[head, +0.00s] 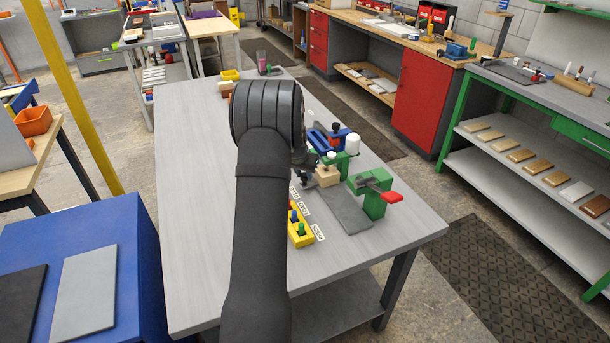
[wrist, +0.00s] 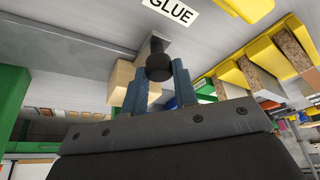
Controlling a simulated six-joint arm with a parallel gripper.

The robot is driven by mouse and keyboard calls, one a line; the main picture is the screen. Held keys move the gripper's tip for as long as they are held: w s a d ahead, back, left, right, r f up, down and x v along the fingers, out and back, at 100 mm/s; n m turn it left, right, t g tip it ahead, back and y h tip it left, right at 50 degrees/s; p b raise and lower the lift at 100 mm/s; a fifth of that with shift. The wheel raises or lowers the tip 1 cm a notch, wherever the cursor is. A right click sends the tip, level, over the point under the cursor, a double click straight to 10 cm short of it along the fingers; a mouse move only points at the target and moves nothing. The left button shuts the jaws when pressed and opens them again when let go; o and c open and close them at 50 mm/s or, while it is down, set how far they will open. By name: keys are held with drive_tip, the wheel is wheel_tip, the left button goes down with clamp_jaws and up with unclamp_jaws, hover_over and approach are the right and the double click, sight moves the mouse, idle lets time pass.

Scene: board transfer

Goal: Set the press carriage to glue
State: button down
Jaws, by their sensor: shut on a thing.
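My gripper (wrist: 160,82) is shut on a black round knob (wrist: 158,60), with a blue finger on each side. In the wrist view a white GLUE label (wrist: 168,12) lies just beyond the knob. A pale wooden block (wrist: 122,80) is beside the left finger; a wooden block (head: 327,176) also shows near my gripper (head: 307,172) in the head view. The green press frame (head: 374,203) with a red handle (head: 391,197) stands right of it, by a grey plate (head: 345,212). Small white labels (head: 304,210) line the left side. My arm hides part of the carriage and track.
A blue fixture (head: 328,139) and a white cylinder (head: 352,143) are behind the block. The bench's left side is clear.

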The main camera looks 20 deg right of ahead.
drive_tip(key=shift+w+r, duration=0.1)
drive_tip(key=shift+w, duration=0.2)
drive_tip(key=c, duration=1.3)
unclamp_jaws()
drive_tip(key=shift+o, duration=0.8)
drive_tip(key=shift+s, duration=0.1)
drive_tip(key=v, duration=1.7)
drive_tip(key=shift+s, duration=0.2)
drive_tip(key=x, duration=1.7)
drive_tip(key=shift+w, duration=0.2)
